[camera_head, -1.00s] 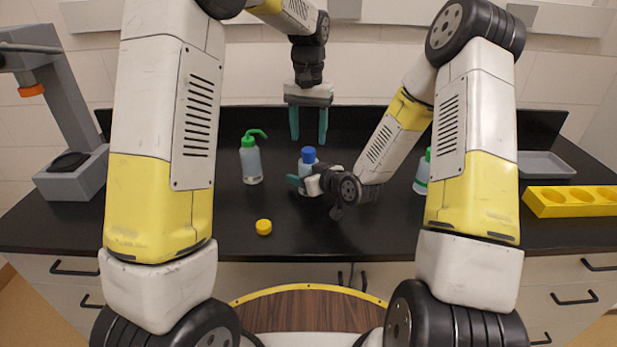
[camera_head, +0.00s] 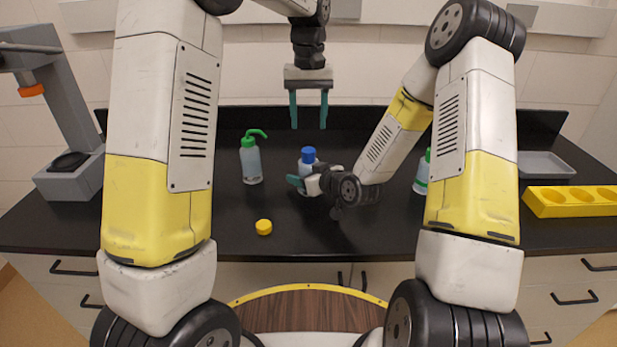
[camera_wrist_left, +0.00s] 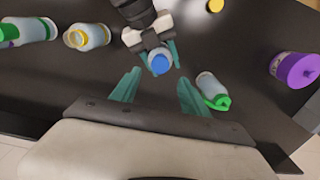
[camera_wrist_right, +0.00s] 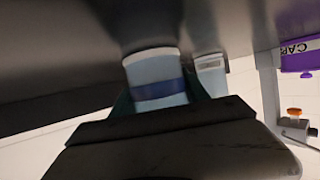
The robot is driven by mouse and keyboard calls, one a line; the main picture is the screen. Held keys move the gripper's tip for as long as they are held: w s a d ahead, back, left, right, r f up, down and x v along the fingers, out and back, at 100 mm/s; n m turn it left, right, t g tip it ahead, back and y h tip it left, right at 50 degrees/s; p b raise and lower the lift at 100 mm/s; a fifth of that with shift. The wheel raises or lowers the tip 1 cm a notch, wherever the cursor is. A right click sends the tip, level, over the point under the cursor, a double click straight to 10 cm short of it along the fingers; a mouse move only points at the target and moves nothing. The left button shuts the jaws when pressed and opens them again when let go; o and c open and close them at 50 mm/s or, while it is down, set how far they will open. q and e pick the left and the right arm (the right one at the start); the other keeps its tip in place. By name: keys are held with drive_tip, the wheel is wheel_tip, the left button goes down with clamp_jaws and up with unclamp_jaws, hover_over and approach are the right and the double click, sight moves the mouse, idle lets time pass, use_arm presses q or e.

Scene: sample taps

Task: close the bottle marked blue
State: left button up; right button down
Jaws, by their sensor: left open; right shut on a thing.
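The bottle marked blue (camera_head: 308,169) stands upright on the black bench, with a blue cap (camera_head: 308,153) on its top. My right gripper (camera_head: 305,184) is shut on the bottle's body from the right, below the cap. In the right wrist view the bottle with its blue band (camera_wrist_right: 158,88) sits between the fingers. My left gripper (camera_head: 308,122) is open and empty, fingers pointing down, above and apart from the blue cap. The left wrist view shows the blue cap (camera_wrist_left: 161,64) beyond and between its open fingers. How tightly the cap sits is not visible.
A green-topped wash bottle (camera_head: 251,162) stands left of the blue bottle. A loose yellow cap (camera_head: 264,227) lies in front. A yellow rack (camera_head: 572,201) stands at right.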

sight(308, 150)
use_arm(q)
drive_tip(key=shift+f, duration=4)
clamp_jaws()
drive_tip(key=shift+o, duration=0.7)
unclamp_jaws()
wheel_tip(308, 150, up, 12)
